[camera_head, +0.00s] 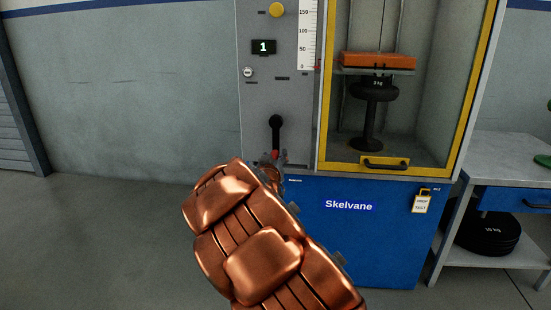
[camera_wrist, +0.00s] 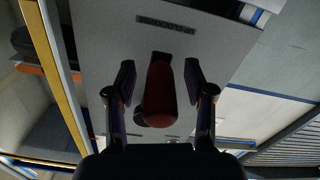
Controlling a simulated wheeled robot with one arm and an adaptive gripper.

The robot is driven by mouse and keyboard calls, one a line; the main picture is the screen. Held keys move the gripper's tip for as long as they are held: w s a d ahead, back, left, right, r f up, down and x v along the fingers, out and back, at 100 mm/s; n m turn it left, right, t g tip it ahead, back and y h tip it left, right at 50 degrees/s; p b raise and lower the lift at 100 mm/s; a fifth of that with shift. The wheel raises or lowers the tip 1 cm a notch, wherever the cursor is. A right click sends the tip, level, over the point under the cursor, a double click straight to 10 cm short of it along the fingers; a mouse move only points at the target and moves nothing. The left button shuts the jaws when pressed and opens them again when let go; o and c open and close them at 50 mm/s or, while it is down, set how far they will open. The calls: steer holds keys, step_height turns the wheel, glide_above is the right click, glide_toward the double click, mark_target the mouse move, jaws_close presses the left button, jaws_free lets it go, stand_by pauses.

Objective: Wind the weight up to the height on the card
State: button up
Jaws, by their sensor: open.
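The crank has a black arm (camera_head: 277,128) on the grey panel and a red handle (camera_wrist: 158,96). The arm points up from the handle in the head view. My gripper (camera_wrist: 158,84) is open, with one finger on each side of the red handle and gaps visible. In the head view my copper arm mostly hides the gripper (camera_head: 271,163) at the handle. The weight appears to be the orange block (camera_head: 378,61) on a grey plate inside the case, above a black round-topped stool (camera_head: 373,94). The card (camera_head: 421,204) hangs at the lower right; its height is too small to read.
The panel carries a scale (camera_head: 308,40) marked 0 to 150, a display (camera_head: 264,47) showing 1 and a yellow button (camera_head: 277,9). The case has a yellow-framed door (camera_head: 338,168). A bench (camera_head: 507,150) with black discs (camera_head: 488,234) stands right; floor at left is clear.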

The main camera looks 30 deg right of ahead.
steer(key=shift+x, duration=0.9)
jaws_close()
